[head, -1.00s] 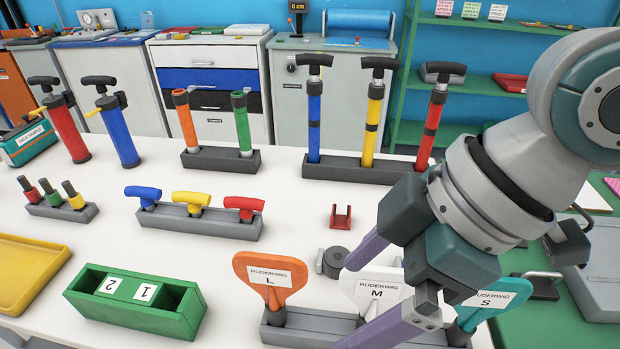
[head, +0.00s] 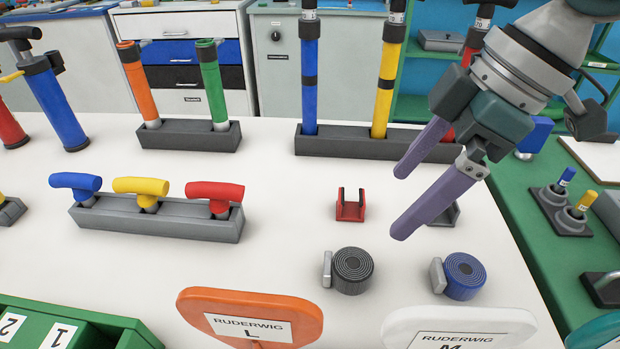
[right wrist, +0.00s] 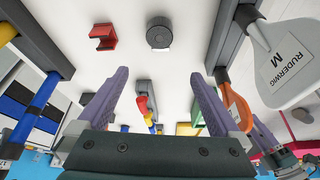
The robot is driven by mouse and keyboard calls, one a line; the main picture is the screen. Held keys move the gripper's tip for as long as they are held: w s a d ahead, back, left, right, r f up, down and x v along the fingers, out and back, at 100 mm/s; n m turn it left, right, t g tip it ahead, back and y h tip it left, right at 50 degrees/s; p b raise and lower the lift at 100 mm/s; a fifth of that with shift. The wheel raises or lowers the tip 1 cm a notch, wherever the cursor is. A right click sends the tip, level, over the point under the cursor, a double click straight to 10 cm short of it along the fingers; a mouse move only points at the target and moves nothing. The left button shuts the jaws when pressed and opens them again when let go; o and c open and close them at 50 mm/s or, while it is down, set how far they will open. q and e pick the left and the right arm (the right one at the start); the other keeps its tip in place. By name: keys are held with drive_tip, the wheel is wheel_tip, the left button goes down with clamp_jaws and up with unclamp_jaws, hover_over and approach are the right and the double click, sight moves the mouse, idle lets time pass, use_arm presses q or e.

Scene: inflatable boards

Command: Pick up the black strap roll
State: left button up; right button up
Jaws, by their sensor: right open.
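The black strap roll (head: 352,270), a ribbed disc with a grey buckle piece at its left, lies on the white table behind the orange L paddle. It also shows in the right wrist view (right wrist: 159,35), top centre. My right gripper (head: 400,203) is open and empty, above the table, up and to the right of the roll in the head view. In the right wrist view its two purple fingers (right wrist: 158,75) are apart, with the roll beyond their tips. Part of my left gripper (right wrist: 268,140) seems to show at the lower right of that view.
A blue strap roll (head: 464,276) lies right of the black one. A red bracket (head: 350,206) stands behind it. The orange L paddle (head: 250,318) and white M paddle (head: 455,330) stand in front. A handle rack (head: 160,222) is left, with clear table between.

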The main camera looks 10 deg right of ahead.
drive_tip(key=b, duration=0.5)
approach(356, 264)
drive_tip(key=x, duration=0.5)
drive_tip(key=shift+d, duration=0.15)
drive_tip(key=b+x, duration=0.1)
drive_tip(key=x, duration=0.4)
drive_tip(key=shift+a+f, duration=0.1)
drive_tip(key=shift+a, duration=0.1)
use_arm(q)
wheel_tip(356, 264, down, 9)
drive_tip(key=shift+a, duration=0.1)
drive_tip(key=shift+w, duration=0.1)
use_arm(e)
drive_tip(key=c, duration=1.4)
